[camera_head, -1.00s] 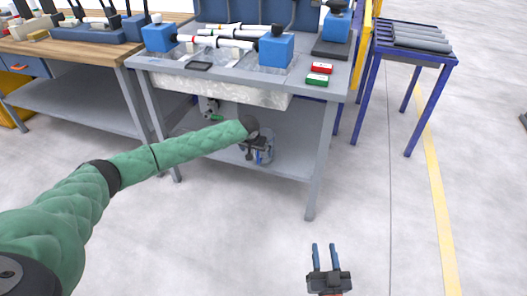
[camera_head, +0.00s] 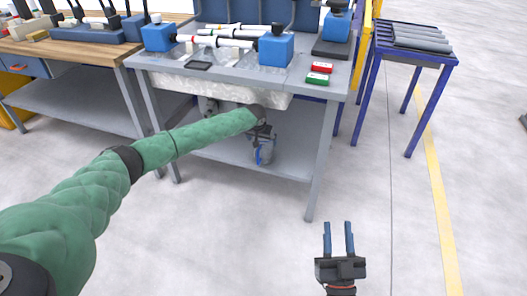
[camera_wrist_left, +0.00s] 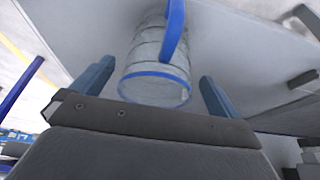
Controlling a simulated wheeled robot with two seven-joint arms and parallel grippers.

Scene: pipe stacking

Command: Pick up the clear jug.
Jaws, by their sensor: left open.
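The clear jug (camera_head: 266,155) stands on the lower shelf of the grey bench, partly hidden by my left gripper (camera_head: 262,137). In the left wrist view the jug (camera_wrist_left: 155,85) has a ribbed clear body, a blue band around one end and a blue handle. My left gripper (camera_wrist_left: 152,88) is open there, with one blue finger on each side of the jug. Gaps show between the fingers and the jug, and I cannot see them touching it. My right gripper (camera_head: 339,228) is open and empty at the bottom of the head view, away from the bench.
The grey bench's shelf (camera_head: 205,150) lies below a top holding blue blocks (camera_head: 276,50), white pipes, and red and green boxes (camera_head: 319,73). A bench leg (camera_head: 316,180) stands right of the jug. A blue-framed rack (camera_head: 435,57) stands right. Floor in front is clear.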

